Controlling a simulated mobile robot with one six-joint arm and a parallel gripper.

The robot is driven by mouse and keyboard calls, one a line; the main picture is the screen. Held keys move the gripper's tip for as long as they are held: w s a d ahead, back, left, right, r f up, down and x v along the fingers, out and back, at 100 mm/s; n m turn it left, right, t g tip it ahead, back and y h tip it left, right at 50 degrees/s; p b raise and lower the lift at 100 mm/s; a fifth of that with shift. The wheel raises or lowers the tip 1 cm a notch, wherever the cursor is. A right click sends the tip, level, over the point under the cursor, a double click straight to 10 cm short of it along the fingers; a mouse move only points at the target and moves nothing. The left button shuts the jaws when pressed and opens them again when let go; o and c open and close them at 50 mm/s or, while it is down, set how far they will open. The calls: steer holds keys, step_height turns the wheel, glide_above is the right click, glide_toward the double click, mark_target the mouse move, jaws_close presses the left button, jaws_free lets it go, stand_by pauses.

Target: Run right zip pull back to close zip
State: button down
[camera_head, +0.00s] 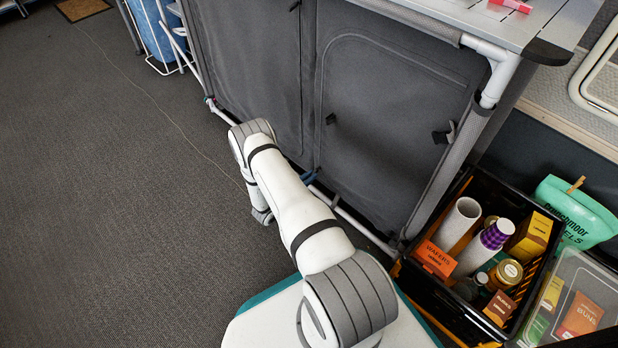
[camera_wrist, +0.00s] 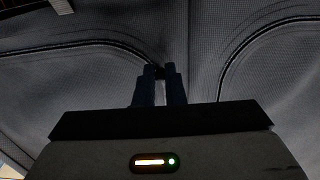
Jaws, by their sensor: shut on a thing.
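My gripper (camera_wrist: 160,75) shows in the wrist view with its two dark fingers close together, shut on a small dark zip pull (camera_wrist: 160,71). It is at the strip between two curved zip lines on the grey fabric front. The picture there is dim, so the pull's shape is unclear. In the head view, the grey fabric cupboard has a right door panel (camera_head: 385,110) with a curved zip seam and a left panel (camera_head: 255,60). Dark tabs sit at the right panel's left edge (camera_head: 331,119) and right side (camera_head: 443,135).
A black crate (camera_head: 440,312) of packets, jars and tubes stands right of the cupboard, beside a clear bin (camera_head: 575,275) and a green bag (camera_head: 577,212). A metal frame tube (camera_head: 365,232) runs along the cupboard's bottom.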

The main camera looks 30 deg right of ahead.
steer(key=c, duration=1.5)
jaws_free()
steer(key=shift+a, duration=0.1)
steer(key=shift+w, duration=0.1)
steer(key=p+v, duration=0.2)
steer(key=v, duration=0.6)
steer(key=shift+p, duration=0.35)
